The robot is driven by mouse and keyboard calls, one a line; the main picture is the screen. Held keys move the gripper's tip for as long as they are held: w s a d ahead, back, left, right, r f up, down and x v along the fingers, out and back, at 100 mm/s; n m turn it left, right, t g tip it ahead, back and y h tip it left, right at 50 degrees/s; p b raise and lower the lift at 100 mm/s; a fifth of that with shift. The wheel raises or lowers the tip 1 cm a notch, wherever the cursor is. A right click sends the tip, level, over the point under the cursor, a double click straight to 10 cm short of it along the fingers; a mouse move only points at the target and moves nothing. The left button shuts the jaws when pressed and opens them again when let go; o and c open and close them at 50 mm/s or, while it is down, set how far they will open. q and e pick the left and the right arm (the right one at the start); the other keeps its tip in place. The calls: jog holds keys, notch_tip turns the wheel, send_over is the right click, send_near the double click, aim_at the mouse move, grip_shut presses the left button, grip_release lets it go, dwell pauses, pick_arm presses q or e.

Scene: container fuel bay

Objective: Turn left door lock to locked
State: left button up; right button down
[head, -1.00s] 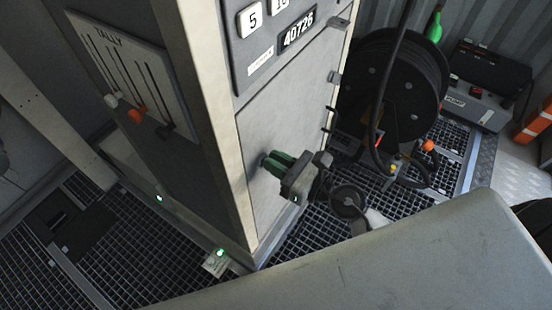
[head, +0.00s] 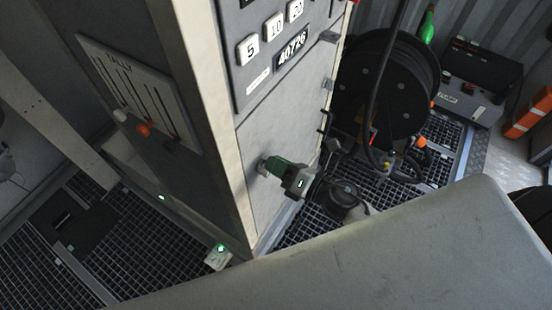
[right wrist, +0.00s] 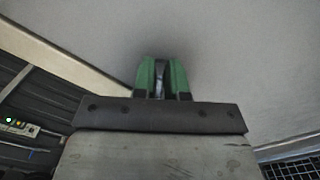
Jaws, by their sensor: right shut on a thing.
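My right gripper (head: 272,165) reaches the pale front door of the dispenser cabinet (head: 285,130), below the number buttons. Its green fingers are shut on a small grey piece, the door lock (head: 262,168), which sticks out from the door. In the right wrist view the green fingers (right wrist: 162,78) stand close together with a narrow grey sliver of the lock (right wrist: 160,82) between them. The fingers hide most of the lock, so I cannot read its turn position. My left gripper is not in view.
A hose reel (head: 385,85) with a dark hose stands to the right of the cabinet. A tally board (head: 140,95) with sliders is on the cabinet's left side. Grating (head: 100,245) covers the floor. A dark pump box (head: 478,85) stands at the back right.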

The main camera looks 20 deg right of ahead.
jog(key=shift+w+d+f+m+p, duration=0.2)
jog(key=shift+m+p, duration=0.5)
jog(key=shift+m, duration=1.15)
jog(key=shift+s+a+f+m+p, duration=0.2)
jog(key=shift+m+p, duration=0.5)
jog(key=shift+m, duration=1.15)
jog(key=shift+w+d+f, duration=0.1)
jog(key=c, duration=1.2)
grip_release()
jog(key=shift+o, duration=0.2)
